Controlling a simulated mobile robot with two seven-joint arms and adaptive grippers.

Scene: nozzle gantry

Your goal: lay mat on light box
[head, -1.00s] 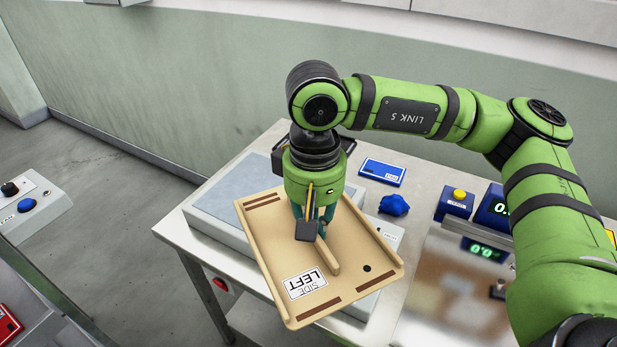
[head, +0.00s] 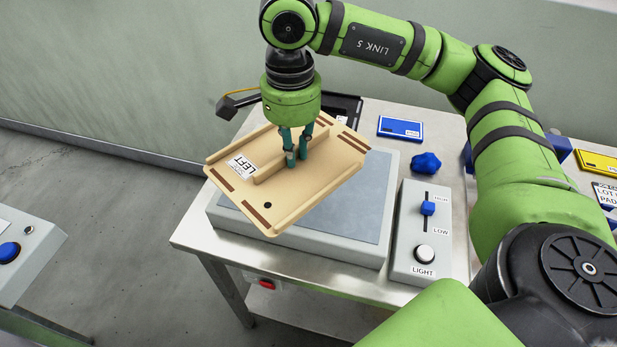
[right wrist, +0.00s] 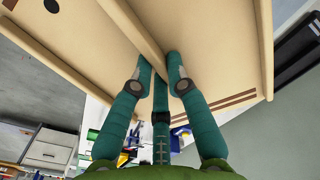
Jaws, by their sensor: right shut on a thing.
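The mat (head: 310,185) is a tan board with a raised lip, dark strips, a small hole and a label reading LEFT. My right gripper (head: 297,148) is shut on the rib in the mat's middle. The right wrist view also shows the rib between the fingers (right wrist: 160,72) and the mat (right wrist: 85,35) spread beyond them. The mat hangs tilted and turned askew over the light box (head: 345,225), a grey box with a blue-grey top. It appears to be above the box, hiding its back left part. My left gripper is out of view.
A control box (head: 408,250) with a blue slider and a LIGHT button stands right of the light box. A blue knob-like piece (head: 426,163) and a blue card (head: 401,128) lie behind it. A black tray (head: 345,108) is at the back. The steel table's (head: 350,283) front strip is bare.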

